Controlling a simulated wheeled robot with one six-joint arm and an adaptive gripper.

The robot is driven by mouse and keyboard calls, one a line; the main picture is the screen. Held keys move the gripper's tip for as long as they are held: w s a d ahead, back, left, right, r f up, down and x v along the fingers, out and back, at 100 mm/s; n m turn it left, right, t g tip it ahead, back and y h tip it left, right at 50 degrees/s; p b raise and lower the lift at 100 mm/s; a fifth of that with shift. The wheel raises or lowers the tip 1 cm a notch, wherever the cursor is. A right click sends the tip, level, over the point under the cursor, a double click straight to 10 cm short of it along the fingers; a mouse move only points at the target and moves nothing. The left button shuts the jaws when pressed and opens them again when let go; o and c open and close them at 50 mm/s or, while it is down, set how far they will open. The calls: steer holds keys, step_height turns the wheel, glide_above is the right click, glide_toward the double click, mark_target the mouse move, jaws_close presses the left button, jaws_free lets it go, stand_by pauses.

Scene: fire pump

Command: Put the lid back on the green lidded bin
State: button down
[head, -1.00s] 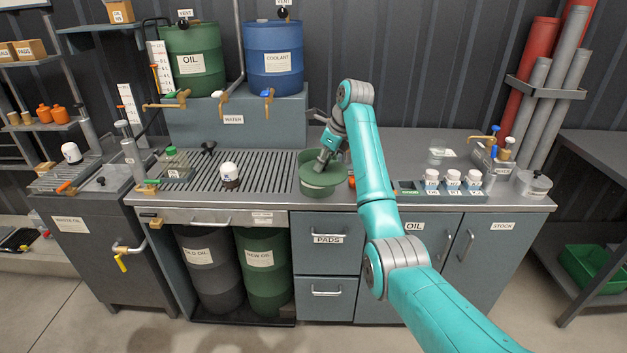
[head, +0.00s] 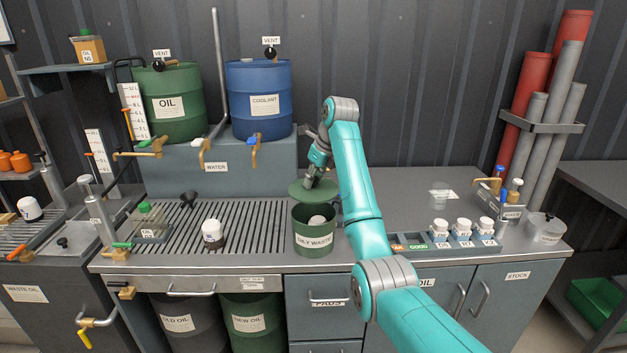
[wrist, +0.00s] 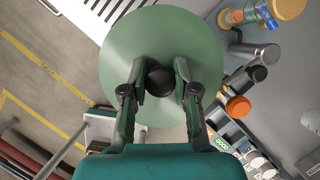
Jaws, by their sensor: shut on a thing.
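The green bin, labelled OILY WASTE (head: 313,243), stands upright on the worktop. Its top is open, and a pale rounded thing (head: 317,221) shows inside. The flat round green lid (head: 300,190) is in my gripper (head: 312,177), apart from the bin and seen just above and behind its rim in the head view. In the wrist view the lid (wrist: 125,45) fills the middle, and the fingers of my gripper (wrist: 160,85) are shut on its black knob (wrist: 160,80). The bin cannot be made out in the wrist view.
A white-capped jar (head: 212,233) stands on the slatted drain left of the bin. A rack of white-capped bottles (head: 463,241) stands right of it, beyond my arm. The blue coolant drum (head: 259,100) and green oil drum (head: 173,100) stand behind on a raised block.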

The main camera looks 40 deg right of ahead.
steer(key=shift+f, duration=3.15)
steer(key=shift+f, duration=0.1)
steer(key=c, duration=0.8)
jaws_free()
steer(key=shift+o, duration=0.3)
steer(key=o, duration=0.4)
steer(key=shift+r, duration=3.5)
